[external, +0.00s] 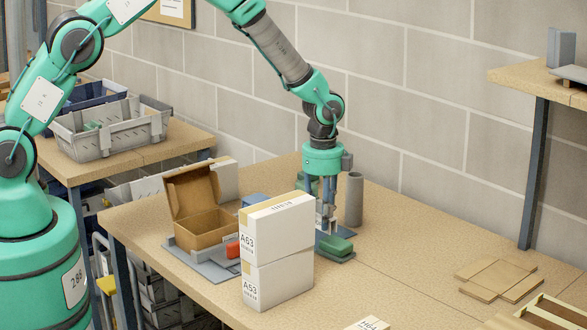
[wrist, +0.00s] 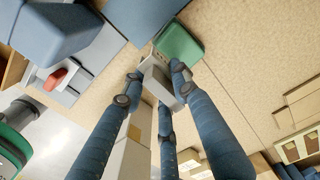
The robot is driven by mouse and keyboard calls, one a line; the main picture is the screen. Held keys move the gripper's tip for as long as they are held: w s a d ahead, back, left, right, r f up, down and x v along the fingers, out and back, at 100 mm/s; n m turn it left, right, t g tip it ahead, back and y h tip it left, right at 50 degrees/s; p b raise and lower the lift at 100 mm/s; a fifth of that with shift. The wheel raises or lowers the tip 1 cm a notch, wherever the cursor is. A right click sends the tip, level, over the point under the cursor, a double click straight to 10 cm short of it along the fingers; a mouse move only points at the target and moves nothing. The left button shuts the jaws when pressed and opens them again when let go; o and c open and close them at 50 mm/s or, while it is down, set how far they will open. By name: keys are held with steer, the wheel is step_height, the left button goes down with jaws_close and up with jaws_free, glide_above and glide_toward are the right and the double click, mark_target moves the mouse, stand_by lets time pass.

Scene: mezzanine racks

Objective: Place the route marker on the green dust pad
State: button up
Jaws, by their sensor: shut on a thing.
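My gripper (external: 325,218) points down over the table behind the stacked white boxes. In the wrist view its fingers (wrist: 155,88) are closed on a pale grey block, which I take to be the route marker (wrist: 160,78). The block shows only partly between the fingers in the external view. The green dust pad (external: 337,245) lies just in front and to the right of the fingertips, over a flat dark plate. It also shows in the wrist view (wrist: 181,44), just beyond the held block. I cannot tell whether block and pad touch.
Two stacked white boxes (external: 277,246) stand close in front of my gripper. A grey cylinder (external: 354,199) stands close behind right. An open cardboard box (external: 203,225) and a red item (external: 233,249) are left. Flat cardboard pieces (external: 497,277) lie right, with clear table between.

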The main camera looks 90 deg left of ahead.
steer(key=shift+w+a+f, duration=0.1)
steer(key=shift+w+a, duration=0.35)
steer(key=shift+w, duration=0.35)
steer(key=shift+w+a+f, duration=0.1)
steer(key=shift+w+a, duration=0.35)
steer(key=shift+w, duration=0.35)
steer(key=shift+f+p, duration=0.4)
steer(key=shift+f, duration=1.35)
steer(key=o, duration=1)
steer(key=shift+f, duration=0.1)
steer(key=shift+r+b, duration=0.5)
steer(key=shift+r, duration=5.6)
